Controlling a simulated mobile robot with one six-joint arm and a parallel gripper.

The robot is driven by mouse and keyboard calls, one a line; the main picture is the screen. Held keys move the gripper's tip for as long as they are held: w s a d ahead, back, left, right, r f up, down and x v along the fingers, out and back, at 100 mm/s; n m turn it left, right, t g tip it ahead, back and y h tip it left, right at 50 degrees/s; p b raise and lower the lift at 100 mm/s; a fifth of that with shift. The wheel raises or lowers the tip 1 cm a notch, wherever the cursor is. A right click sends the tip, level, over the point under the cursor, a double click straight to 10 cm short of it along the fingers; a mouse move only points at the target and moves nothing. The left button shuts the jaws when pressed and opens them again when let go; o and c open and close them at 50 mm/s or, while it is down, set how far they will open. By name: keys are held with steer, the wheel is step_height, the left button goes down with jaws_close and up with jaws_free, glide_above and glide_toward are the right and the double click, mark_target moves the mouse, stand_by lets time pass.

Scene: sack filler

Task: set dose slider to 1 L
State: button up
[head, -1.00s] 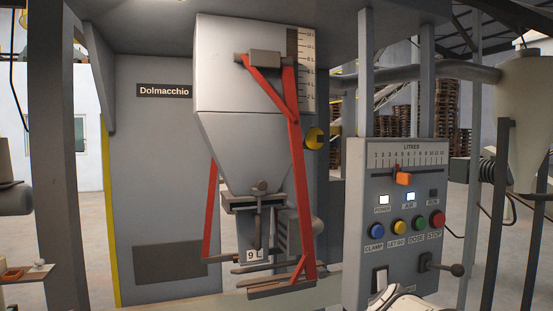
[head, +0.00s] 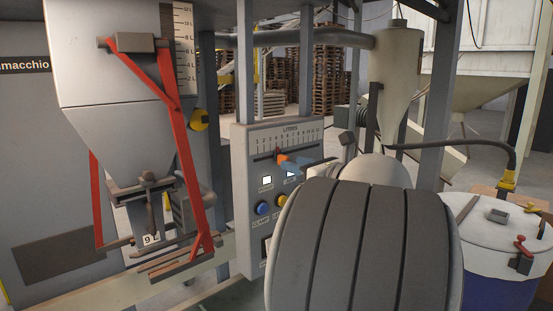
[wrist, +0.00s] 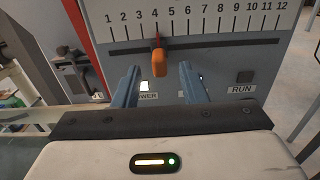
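The dose slider's orange knob (head: 284,157) sits on its slot in the control panel (head: 247,190), under the LITRES scale (head: 290,139). My gripper (wrist: 159,68) is open, with one blue finger on each side of the knob in the picture and a visible gap on both sides. In the head view my gripper (head: 302,162) is close to the panel at the knob. My arm hides the panel's lower right part there.
The filler's red linkage (head: 186,150) stands left of the panel. A lidded drum (head: 495,225) stands at the right.

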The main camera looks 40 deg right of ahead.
mark_target(282, 159)
steer(key=shift+w+a, duration=0.2)
steer(key=shift+w, duration=1.4)
jaws_close()
